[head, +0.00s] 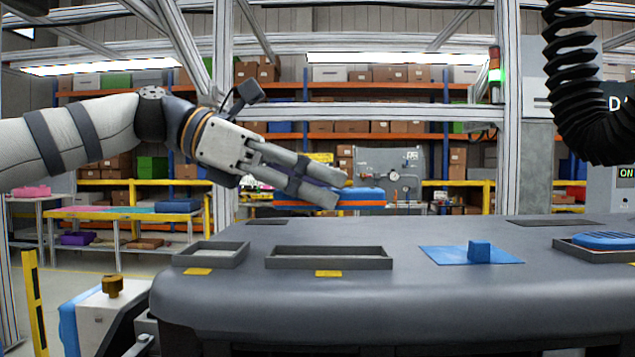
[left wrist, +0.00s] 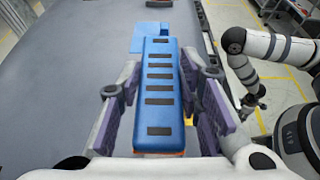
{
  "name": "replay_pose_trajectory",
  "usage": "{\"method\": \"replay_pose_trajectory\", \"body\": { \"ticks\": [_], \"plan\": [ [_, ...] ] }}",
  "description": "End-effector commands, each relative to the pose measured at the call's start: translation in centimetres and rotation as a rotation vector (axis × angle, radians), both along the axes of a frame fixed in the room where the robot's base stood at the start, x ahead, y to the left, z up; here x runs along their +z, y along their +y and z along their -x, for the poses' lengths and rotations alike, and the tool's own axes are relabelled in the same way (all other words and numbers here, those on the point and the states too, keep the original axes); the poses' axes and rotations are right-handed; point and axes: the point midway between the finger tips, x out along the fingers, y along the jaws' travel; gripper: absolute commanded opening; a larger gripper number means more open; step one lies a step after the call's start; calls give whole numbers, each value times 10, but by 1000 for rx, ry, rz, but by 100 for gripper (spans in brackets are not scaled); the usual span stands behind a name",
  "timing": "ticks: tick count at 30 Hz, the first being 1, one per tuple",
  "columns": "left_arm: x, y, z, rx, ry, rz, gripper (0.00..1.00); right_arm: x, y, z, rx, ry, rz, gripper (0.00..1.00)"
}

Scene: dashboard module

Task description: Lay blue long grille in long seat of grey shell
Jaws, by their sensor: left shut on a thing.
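The blue long grille (head: 366,195) has an orange-brown lower edge. My left gripper (head: 340,190) is shut on it and holds it in the air, roughly level. In the left wrist view the grille (left wrist: 160,85) shows several dark slots along its top, between the gripper's purple-padded fingers (left wrist: 160,108). The grey shell (head: 400,305) has a long seat (head: 328,262), a dark rectangular frame that looks empty. The grille is above the seat in the picture and apart from it. Part of the grille is hidden behind the fingers. My right gripper (left wrist: 252,104) is small and dark in the left wrist view.
A smaller rectangular seat (head: 212,256) lies left of the long one. Yellow tags (head: 328,274) mark both. A blue mat (head: 440,256) with a blue block (head: 479,252) lies to the right. A blue slotted part (head: 605,239) sits in a frame at the far right.

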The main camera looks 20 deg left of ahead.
Motion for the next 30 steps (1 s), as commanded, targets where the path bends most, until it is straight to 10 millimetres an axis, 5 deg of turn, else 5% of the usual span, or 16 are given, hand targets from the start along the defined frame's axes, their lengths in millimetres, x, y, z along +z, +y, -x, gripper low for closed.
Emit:
{"method": "replay_pose_trajectory", "body": {
  "ticks": [14,30],
  "plan": [
    [2,0,1,0,8,1,5,1,0,1,-1,2,1,40],
    [-49,0,1,-2,8,3,5,0,0,1,-1,1,0,40]
  ]
}}
